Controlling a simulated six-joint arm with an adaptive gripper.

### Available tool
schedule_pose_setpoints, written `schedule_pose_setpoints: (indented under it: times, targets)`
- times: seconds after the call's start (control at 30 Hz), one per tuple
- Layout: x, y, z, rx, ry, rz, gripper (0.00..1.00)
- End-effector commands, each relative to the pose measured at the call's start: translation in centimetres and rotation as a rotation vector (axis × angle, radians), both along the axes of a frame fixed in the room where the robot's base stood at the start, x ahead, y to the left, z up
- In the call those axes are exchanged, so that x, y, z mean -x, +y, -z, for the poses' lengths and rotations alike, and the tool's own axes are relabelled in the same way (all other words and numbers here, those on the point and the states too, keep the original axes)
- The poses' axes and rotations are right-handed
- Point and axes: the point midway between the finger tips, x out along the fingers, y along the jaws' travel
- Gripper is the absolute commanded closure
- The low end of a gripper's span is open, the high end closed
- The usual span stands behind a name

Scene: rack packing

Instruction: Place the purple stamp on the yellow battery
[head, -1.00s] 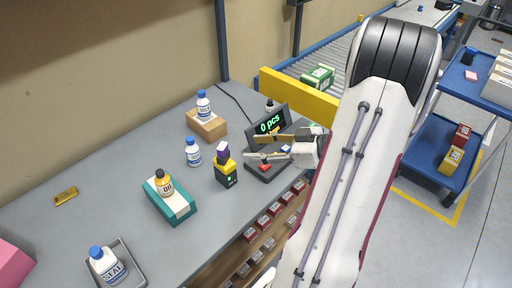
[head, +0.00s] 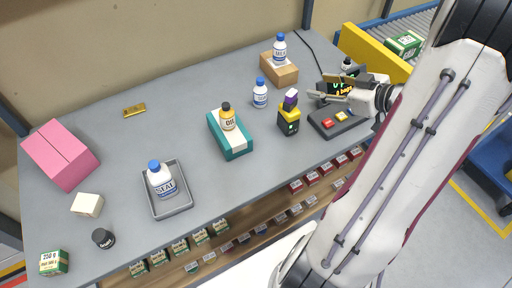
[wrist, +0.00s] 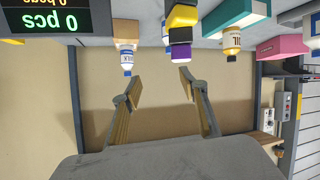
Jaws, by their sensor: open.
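The purple stamp (head: 290,97), with a pale top face, sits upright on the yellow battery (head: 288,121), which has a yellow top and a black body and stands on the grey table. In the wrist view, which shows the scene upside down, the stamp (wrist: 180,53) and the battery (wrist: 184,14) are in line and appear to touch. My gripper (head: 319,86) is open and empty, to the right of the stamp and apart from it. In the wrist view its fingers (wrist: 160,78) are spread with nothing between them.
A white-and-blue bottle (head: 260,94) stands left of the stack, and another (head: 280,50) is on a cardboard box (head: 279,70). A scale (head: 338,122) with a display is close on the right. A teal box (head: 234,146) bears an oil bottle (head: 228,118).

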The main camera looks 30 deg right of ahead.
Motion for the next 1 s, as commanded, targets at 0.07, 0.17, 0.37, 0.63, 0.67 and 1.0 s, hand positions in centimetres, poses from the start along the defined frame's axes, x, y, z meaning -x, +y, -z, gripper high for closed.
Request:
schedule_pose_setpoints:
  times: [0.07, 0.17, 0.37, 0.63, 0.67, 1.0]
  targets:
    - [-1.6, -0.2, -1.2, 0.069, 0.011, 0.035, 0.57]
    - [-3.3, -0.5, -2.7, 0.147, 0.029, 0.094, 0.57]
    - [-5.5, -0.6, -6.1, 0.27, 0.055, 0.214, 0.57]
    - [-6.2, 1.1, -10.6, 0.358, 0.089, 0.373, 0.57]
    - [-6.2, 1.4, -11.0, 0.362, 0.093, 0.389, 0.57]
    - [-3.4, 6.6, -14.4, 0.338, 0.168, 0.536, 0.57]
